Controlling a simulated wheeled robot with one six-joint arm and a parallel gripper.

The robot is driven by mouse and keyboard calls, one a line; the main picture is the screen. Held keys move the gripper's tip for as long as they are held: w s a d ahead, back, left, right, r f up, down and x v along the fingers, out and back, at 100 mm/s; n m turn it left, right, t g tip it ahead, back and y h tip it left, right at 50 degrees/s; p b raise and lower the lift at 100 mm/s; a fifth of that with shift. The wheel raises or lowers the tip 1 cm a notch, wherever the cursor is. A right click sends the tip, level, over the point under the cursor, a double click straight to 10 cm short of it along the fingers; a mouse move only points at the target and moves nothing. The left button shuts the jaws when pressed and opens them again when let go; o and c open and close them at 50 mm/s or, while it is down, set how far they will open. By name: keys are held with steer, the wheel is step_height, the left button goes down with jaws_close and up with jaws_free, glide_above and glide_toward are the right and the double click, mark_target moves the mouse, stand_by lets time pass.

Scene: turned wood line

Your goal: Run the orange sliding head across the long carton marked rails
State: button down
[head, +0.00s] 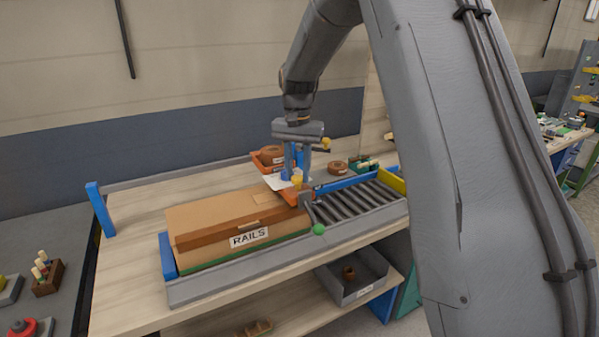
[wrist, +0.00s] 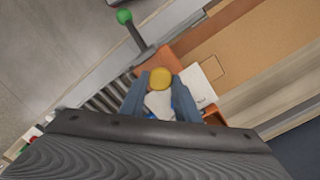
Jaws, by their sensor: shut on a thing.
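The long carton (head: 215,213) marked RAILS lies on the bench, its label facing front. It also shows in the wrist view (wrist: 275,55). The orange sliding head (head: 291,197) sits at the carton's right end, beside the rollers. In the wrist view the orange head (wrist: 149,62) is partly hidden by the fingers. My gripper (head: 297,180) points down over the head. Its two blue-grey fingers are shut around a yellow-topped grip (wrist: 161,78) on the head. A white sheet (wrist: 199,88) lies beside the fingers.
A lever with a green ball (head: 319,229) stands at the front by the head. Grey rollers (head: 355,203) run to the right. An orange bin (head: 262,161) and brown rolls (head: 338,167) sit behind. A grey bin (head: 352,283) is below.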

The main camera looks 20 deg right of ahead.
steer(key=shift+w+d+r, duration=0.1)
steer(key=shift+d, duration=0.15)
steer(key=c, duration=1.7)
jaws_free()
steer(key=o, duration=0.3)
steer(key=shift+d, duration=0.25)
steer(key=shift+o, duration=0.2)
steer(key=shift+a, duration=0.2)
steer(key=shift+r, duration=0.35)
step_height(320, 180, up, 7)
steer(key=b, duration=0.2)
steer(key=shift+b, duration=0.35)
